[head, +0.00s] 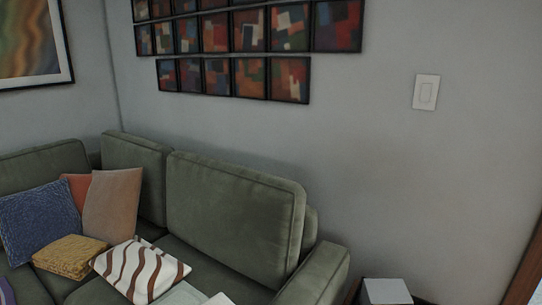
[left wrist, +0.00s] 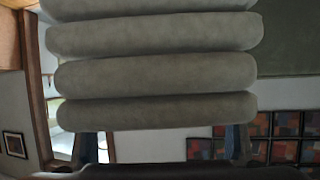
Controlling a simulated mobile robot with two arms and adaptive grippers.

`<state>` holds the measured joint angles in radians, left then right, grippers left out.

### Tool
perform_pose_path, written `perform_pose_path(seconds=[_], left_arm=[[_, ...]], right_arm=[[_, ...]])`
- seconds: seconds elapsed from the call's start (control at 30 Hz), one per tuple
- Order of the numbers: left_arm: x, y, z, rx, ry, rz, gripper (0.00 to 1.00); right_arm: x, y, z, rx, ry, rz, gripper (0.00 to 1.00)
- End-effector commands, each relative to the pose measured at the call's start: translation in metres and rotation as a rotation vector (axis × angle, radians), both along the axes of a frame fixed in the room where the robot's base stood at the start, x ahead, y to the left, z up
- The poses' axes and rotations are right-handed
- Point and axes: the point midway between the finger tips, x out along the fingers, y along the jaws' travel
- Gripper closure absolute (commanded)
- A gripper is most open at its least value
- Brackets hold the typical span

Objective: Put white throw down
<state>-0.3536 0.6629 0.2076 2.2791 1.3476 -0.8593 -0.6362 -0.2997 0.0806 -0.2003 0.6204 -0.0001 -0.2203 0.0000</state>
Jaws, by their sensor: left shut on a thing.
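The white throw (left wrist: 155,74) fills the upper middle of the left wrist view as a stack of thick folds, looking grey in the shade. My left gripper (left wrist: 162,143) has its two fingers at the lower left and lower right of that view, and it is shut on the throw. The fingertips' contact with the cloth is partly hidden by the folds. In the head view neither gripper shows. A pale, flat piece (head: 181,293) at the bottom edge of the head view is cut off, and I cannot tell whether it is the throw.
The green sectional (head: 235,205) runs along the wall. On it lie a blue cushion (head: 40,214), a tan cushion (head: 111,205), a folded mustard cloth (head: 69,257) and a wavy-striped white-and-brown folded cloth or cushion (head: 140,271). A white-topped box (head: 387,291) stands right of the armrest.

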Motion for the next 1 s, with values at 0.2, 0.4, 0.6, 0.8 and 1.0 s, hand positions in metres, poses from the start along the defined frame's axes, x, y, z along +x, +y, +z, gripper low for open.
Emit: perform_pose_path(seconds=[0.2,0.4,0.6,0.8,1.0], left_arm=[[-0.026,0.003,0.031,0.003,-0.002,-0.114,0.67],[-0.036,0.001,0.044,-0.003,-0.004,-0.158,0.67],[-0.035,0.003,0.049,-0.006,-0.015,-0.159,0.67],[-0.035,0.003,0.048,-0.005,-0.013,-0.157,0.67],[-0.036,0.001,0.045,-0.004,-0.002,-0.16,0.67]], right_arm=[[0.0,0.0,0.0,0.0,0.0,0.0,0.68],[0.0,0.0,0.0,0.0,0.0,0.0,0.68],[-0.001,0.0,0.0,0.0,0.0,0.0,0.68],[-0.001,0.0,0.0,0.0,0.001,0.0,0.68],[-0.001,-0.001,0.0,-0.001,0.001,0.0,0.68]])
